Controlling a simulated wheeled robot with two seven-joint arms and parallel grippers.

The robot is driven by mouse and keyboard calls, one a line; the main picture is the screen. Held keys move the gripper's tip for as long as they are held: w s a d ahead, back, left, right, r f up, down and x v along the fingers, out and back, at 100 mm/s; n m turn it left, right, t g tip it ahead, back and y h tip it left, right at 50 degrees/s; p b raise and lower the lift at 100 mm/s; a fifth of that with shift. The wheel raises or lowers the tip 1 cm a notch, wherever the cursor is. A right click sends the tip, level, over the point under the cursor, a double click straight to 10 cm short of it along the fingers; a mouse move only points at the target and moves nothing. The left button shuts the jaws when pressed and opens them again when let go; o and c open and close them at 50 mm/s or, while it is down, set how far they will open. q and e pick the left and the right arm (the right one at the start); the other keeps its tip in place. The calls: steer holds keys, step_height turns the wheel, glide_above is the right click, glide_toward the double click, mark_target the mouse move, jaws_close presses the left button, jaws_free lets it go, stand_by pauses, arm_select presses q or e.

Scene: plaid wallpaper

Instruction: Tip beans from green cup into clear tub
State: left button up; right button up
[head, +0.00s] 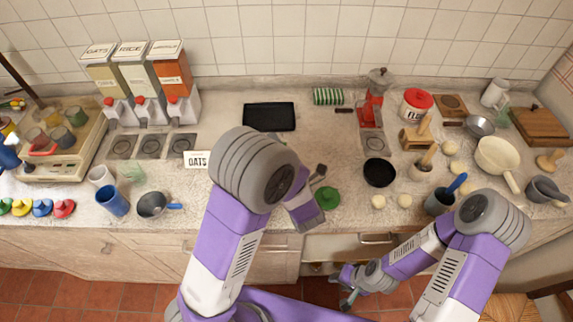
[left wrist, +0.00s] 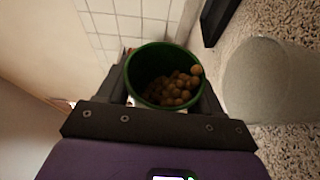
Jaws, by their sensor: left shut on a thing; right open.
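The green cup (left wrist: 148,60) is in the left wrist view, with brown round beans (left wrist: 178,88) inside. The beans lie toward its right side, and one sits at the rim. My left gripper (left wrist: 163,93) is shut on the cup, with a finger on each side. A pale grey, cloudy cylinder (left wrist: 268,80) stands to the right of the cup; it may be the clear tub, but I cannot tell. My right gripper (head: 344,287) is open and empty, low in front of the counter.
A black tray (head: 269,117) lies at the back. Dispensers (head: 135,85) stand back left, a red grinder (head: 373,105) and a black bowl (head: 380,172) to the right. An open drawer (head: 345,247) juts out below.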

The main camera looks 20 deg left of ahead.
arm_select(q)
steer(key=shift+w+d+r+m+t+p, duration=0.1)
steer(key=shift+d+r+m+t+p, duration=0.15)
steer(key=shift+m+p, duration=0.65)
steer(key=shift+d+r+m+t+p, duration=0.2)
steer(key=shift+m+p, duration=0.4)
steer(key=shift+p, duration=0.55)
stand_by(2.2)
steer(key=shift+d+r+m+t+p, duration=0.15)
steer(key=shift+r+m+t+p, duration=0.2)
steer(key=shift+p, duration=0.45)
stand_by(0.4)
